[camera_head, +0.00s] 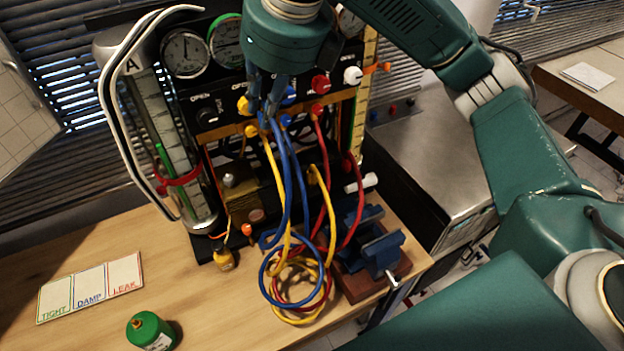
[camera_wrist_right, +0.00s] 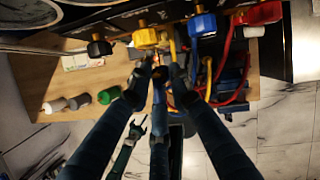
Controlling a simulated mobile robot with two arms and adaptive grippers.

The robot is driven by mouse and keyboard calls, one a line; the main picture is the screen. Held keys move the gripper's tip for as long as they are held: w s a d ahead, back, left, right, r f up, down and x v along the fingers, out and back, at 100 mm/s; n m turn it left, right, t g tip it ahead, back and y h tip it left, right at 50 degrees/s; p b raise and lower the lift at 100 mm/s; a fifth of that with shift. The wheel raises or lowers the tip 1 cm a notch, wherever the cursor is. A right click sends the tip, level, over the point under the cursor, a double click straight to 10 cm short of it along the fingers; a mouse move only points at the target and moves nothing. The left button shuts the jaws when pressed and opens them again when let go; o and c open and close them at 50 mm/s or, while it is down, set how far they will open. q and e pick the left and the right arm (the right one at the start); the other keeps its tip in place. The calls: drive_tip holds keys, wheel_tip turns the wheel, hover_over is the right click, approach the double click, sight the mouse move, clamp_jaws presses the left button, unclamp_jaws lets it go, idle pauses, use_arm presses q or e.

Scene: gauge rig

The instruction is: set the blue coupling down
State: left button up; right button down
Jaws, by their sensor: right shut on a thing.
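My right gripper (camera_head: 262,112) is in front of the gauge panel, between a yellow knob (camera_head: 243,105) and a blue knob (camera_head: 288,95). Its fingers are shut on the blue coupling, which is mostly hidden by them in the head view. A teal arm with a forked tip, likely my left gripper (camera_wrist_right: 137,129), is small in the right wrist view.
Yellow and red hoses (camera_head: 323,200) hang close by and tangle with the blue one. A blue vise (camera_head: 375,250) stands right of the coils. A TIGHT/DAMP/LEAK card (camera_head: 90,288) and a green bottle (camera_head: 150,330) are at left.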

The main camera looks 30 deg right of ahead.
drive_tip(key=shift+w+r+n, duration=0.1)
drive_tip(key=shift+r+n, duration=0.2)
drive_tip(key=shift+n, duration=0.1)
drive_tip(key=shift+f, duration=0.2)
drive_tip(key=shift+f+p, duration=1.85)
drive_tip(key=shift+f, duration=7.85)
drive_tip(key=shift+f, duration=0.1)
drive_tip(key=c, duration=1.6)
unclamp_jaws()
drive_tip(key=shift+o, duration=0.2)
drive_tip(key=b+v, duration=0.2)
drive_tip(key=v, duration=1)
drive_tip(key=shift+d, duration=0.2)
